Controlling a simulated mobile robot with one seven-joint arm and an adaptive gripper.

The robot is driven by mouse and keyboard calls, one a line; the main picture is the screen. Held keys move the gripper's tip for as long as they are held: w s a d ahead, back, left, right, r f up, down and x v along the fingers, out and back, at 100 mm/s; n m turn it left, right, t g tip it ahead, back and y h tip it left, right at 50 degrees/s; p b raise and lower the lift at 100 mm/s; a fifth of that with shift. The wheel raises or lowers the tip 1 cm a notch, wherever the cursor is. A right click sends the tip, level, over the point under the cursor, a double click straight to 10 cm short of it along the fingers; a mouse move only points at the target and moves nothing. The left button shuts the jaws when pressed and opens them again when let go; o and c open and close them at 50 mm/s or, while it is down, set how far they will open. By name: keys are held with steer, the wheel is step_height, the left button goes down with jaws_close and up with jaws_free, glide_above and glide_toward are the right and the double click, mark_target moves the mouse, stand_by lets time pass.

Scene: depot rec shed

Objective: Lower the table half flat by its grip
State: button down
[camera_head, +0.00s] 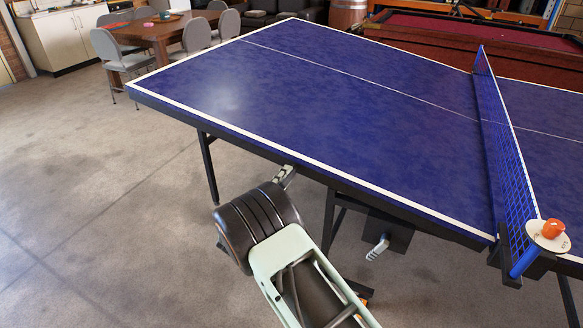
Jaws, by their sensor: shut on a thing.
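The blue table half (320,100) with white edge lines fills the middle of the head view. It lies level or close to level; I cannot tell whether it is fully flat. My gripper (285,174) is a small grey part at the near long edge of this half, beyond my dark arm joint. It is shut on the grip at that edge, which is mostly hidden by the gripper and the table's rim. A dark leg (208,170) of this half reaches down toward the floor at the left.
The blue net (505,145) crosses at the right, with the other table half (545,120) beyond. A white disc with an orange top (550,232) stands by the near net post. A pale hook (378,247) shows under the table. Bare concrete floor lies at left; chairs stand behind.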

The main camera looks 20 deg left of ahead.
step_height(320, 180, down, 9)
steer(key=b, duration=0.5)
steer(key=shift+a+r, duration=0.2)
steer(key=shift+a, duration=0.2)
steer(key=shift+w+f+n, duration=0.1)
steer(key=shift+f+n, duration=0.05)
steer(key=shift+n, duration=0.15)
steer(key=c, duration=1.7)
jaws_free()
steer(key=shift+f, duration=0.15)
steer(key=shift+o, duration=0.5)
steer(key=s, duration=1.2)
steer(key=shift+a, duration=0.2)
